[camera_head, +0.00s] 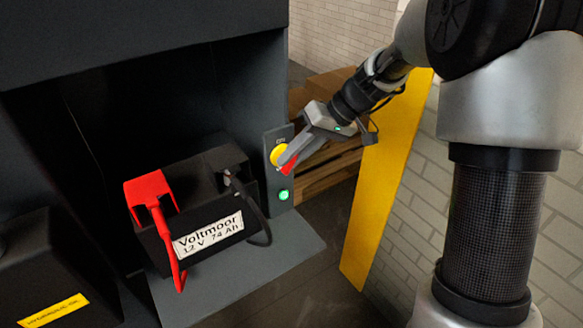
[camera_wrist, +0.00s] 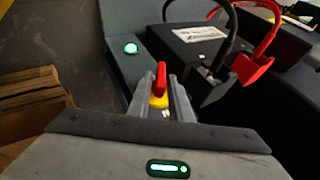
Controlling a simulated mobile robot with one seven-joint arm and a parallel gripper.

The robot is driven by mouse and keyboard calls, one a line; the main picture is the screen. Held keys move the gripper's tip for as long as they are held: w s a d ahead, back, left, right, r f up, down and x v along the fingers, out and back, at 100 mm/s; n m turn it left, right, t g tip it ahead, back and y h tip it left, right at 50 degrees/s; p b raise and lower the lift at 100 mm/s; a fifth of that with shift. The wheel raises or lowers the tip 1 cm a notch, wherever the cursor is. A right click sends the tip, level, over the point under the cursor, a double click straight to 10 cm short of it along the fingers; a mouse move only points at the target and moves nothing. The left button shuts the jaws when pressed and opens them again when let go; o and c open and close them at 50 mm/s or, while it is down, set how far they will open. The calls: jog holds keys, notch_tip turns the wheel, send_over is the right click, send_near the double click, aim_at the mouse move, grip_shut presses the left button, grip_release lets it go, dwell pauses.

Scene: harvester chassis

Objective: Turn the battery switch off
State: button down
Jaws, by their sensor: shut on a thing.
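The battery switch has a red handle (camera_head: 289,166) on a round yellow base (camera_head: 278,154), set on a dark upright panel (camera_head: 269,182) with an "ON" label above it. A green light (camera_head: 284,195) glows below the switch. In the wrist view the red handle (camera_wrist: 158,78) stands between the fingers, with part of the yellow base (camera_wrist: 159,101) below it. My gripper (camera_head: 290,160) is at the switch, shut on the red handle. It also shows in the wrist view (camera_wrist: 160,82). The fingers hide part of the switch.
A black battery (camera_head: 160,252) labelled "Voltmoor 12 V 74 Ah" stands left of the switch, with a red terminal cover (camera_head: 149,188) and cables. A dark box (camera_head: 50,255) is at far left. Wooden pallets (camera_head: 325,170) and a yellow post (camera_head: 388,180) stand to the right.

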jog(key=m+g+y+b, duration=0.1)
jog(key=y, duration=0.2)
jog(key=f+m+g+y+b, duration=0.1)
jog(key=y, duration=0.2)
jog(key=m+g+y+b, duration=0.1)
jog(key=g+y, duration=0.1)
jog(key=y, duration=0.1)
jog(key=shift+w+d+f+y, duration=0.25)
jog(key=shift+d+y, duration=0.05)
jog(key=shift+d, duration=0.05)
dwell(0.3)
jog(key=c, duration=1.8)
grip_release()
jog(key=shift+d, duration=0.1)
jog(key=w+d, duration=0.2)
jog(key=d, duration=0.9)
jog(key=shift+w+d, duration=0.2)
jog(key=shift+d, duration=0.1)
jog(key=shift+f, duration=0.1)
